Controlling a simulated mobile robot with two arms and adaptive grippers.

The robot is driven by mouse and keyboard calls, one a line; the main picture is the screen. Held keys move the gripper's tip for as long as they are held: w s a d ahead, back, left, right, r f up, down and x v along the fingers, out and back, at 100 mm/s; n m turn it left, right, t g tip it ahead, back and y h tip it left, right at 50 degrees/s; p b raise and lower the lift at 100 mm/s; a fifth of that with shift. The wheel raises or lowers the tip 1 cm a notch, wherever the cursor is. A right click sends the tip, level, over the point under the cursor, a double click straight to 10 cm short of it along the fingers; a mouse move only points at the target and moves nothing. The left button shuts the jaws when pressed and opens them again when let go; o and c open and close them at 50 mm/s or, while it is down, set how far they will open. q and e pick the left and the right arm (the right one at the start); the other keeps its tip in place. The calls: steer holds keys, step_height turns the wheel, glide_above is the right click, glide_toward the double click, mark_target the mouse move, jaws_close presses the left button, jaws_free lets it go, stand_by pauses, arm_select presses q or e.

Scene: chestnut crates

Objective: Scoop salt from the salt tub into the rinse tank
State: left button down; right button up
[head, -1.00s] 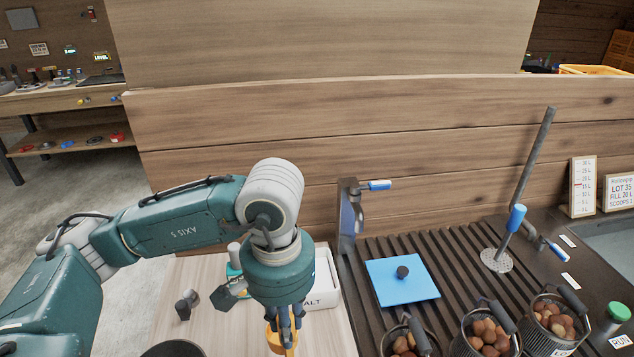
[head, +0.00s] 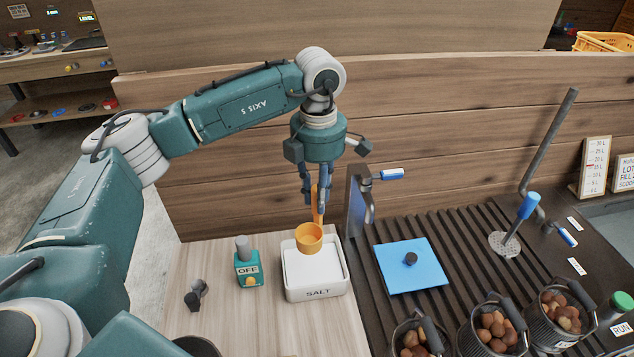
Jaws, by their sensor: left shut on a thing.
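The white salt tub (head: 318,292) stands on the pale wooden board, marked SALT, with white salt inside. My left gripper (head: 317,208) is above it, pointing down, shut on the upright handle of the orange scoop (head: 309,238). The scoop's cup is over the back part of the tub; whether it touches the salt, and what is in the cup, I cannot tell. The rinse tank (head: 612,243) shows only in part at the right edge, beyond the dark counter. My right gripper is not in view.
A teal box marked OFF (head: 247,268) stands left of the tub. A blue-handled tap on a metal plate (head: 360,205) is close on its right. A blue lid (head: 410,266) and baskets of chestnuts (head: 494,328) are on the slatted drainer. A wooden wall is behind.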

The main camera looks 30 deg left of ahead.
arm_select(q)
steer(key=shift+w+a+r+n, duration=0.35)
steer(key=shift+w+n, duration=0.2)
steer(key=shift+n, duration=0.35)
steer(key=shift+a+f+b, duration=0.1)
steer(key=shift+f+b, duration=1.25)
steer(key=shift+f, duration=1.05)
step_height(320, 180, down, 10)
steer(key=b, duration=0.7)
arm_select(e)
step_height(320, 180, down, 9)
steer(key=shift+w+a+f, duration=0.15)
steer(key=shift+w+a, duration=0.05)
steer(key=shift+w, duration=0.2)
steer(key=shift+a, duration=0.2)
